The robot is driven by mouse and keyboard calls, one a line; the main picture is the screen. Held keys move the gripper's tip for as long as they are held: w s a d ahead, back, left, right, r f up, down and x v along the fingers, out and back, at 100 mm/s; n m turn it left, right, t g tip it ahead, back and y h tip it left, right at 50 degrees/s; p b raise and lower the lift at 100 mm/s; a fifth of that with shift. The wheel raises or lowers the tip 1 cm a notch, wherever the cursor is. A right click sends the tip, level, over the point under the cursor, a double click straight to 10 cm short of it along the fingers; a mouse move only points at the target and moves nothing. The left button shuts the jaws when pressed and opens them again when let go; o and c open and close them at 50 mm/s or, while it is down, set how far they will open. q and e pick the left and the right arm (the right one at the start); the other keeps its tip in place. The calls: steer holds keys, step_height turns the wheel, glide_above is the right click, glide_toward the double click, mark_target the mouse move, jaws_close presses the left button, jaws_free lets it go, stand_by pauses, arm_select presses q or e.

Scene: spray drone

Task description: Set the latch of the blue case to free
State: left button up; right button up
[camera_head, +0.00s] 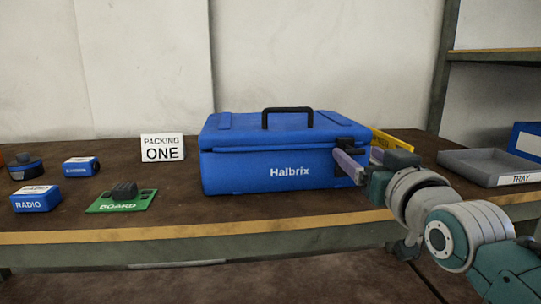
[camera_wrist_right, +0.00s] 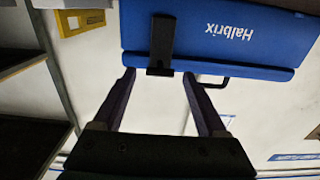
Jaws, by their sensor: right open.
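The blue Halbrix case (camera_head: 250,172) stands on the workbench with its lid down and its black handle (camera_head: 287,111) on top. Its black latch (camera_head: 345,144) is at the front right, partly hidden by my right gripper. In the right wrist view the latch (camera_wrist_right: 162,40) shows as a black strap with a wider end on the case (camera_wrist_right: 270,40). My right gripper (camera_head: 354,152) is open at the case's front right. In the wrist view, its fingertips (camera_wrist_right: 158,75) are on either side of the latch's end, with gaps to it. Whether they touch the case is unclear. My left gripper is out of view.
A grey tray (camera_head: 478,168) lies to the right, and a yellow object (camera_head: 392,140) is behind my right gripper. A PACKING ONE sign (camera_head: 162,148), a green board (camera_head: 115,204) and a blue radio box (camera_head: 36,199) are at left. Bare bench (camera_head: 240,212) lies before the case.

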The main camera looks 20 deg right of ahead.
steer(key=shift+b+x, duration=0.35)
steer(key=shift+x, duration=1.15)
jaws_close()
stand_by(0.4)
